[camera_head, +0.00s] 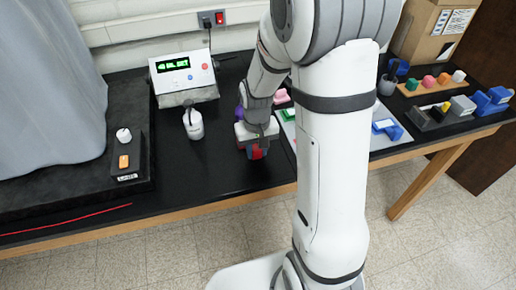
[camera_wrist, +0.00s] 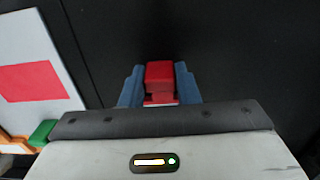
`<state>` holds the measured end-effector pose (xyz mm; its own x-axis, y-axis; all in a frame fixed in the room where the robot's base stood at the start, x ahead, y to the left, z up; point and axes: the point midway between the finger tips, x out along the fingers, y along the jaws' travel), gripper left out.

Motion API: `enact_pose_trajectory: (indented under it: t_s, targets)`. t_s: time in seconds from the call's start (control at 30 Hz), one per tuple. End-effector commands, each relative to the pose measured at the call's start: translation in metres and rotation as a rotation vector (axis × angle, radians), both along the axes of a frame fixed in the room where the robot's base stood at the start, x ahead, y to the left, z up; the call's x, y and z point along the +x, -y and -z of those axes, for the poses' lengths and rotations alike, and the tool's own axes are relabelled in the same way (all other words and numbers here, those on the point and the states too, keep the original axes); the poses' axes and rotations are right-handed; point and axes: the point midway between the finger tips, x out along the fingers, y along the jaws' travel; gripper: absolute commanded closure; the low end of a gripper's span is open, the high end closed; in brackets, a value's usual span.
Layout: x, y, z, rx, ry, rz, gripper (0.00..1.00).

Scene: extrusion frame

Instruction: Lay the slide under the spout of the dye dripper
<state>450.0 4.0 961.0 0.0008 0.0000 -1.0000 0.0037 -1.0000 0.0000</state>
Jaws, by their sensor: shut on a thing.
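My gripper (camera_head: 257,150) is low over the black bench at its front middle, fingers downward. In the wrist view my gripper (camera_wrist: 160,88) has its two blue-grey fingers shut on a red block-like piece (camera_wrist: 160,76). The same red piece (camera_head: 258,155) shows in the head view below the gripper. I cannot tell whether it is the slide, or whether it touches the bench. A white bottle (camera_head: 194,125) with a dark bent top, possibly the dye dripper, stands to the left of my gripper. The spot under its spout is hard to make out.
A display box (camera_head: 184,74) stands behind the bottle. A dark unit with an orange button (camera_head: 124,161) is at left beside grey cloth (camera_head: 50,90). A white board with a red patch (camera_wrist: 32,82) lies left of my gripper in the wrist view. Bare bench lies between bottle and gripper.

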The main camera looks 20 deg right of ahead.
Motion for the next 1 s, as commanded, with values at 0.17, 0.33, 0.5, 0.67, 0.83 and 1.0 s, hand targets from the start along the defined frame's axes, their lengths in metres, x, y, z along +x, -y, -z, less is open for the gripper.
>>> enact_pose_trajectory:
  t_s: [0.17, 0.33, 0.5, 0.67, 0.83, 1.0]
  targets:
    - [0.0, 0.0, 0.001, 0.0, 0.0, 0.001, 0.62]
    - [0.0, 0.0, 0.001, 0.0, 0.0, 0.001, 0.48]
    - [0.0, 0.001, 0.001, 0.0, 0.0, 0.001, 0.46]
    - [0.001, 0.001, -0.004, 0.0, 0.002, 0.001, 0.46]
    - [0.001, 0.0, -0.029, 0.0, 0.007, 0.001, 0.46]
    - [0.001, 0.0, -0.057, 0.0, 0.005, 0.001, 0.46]
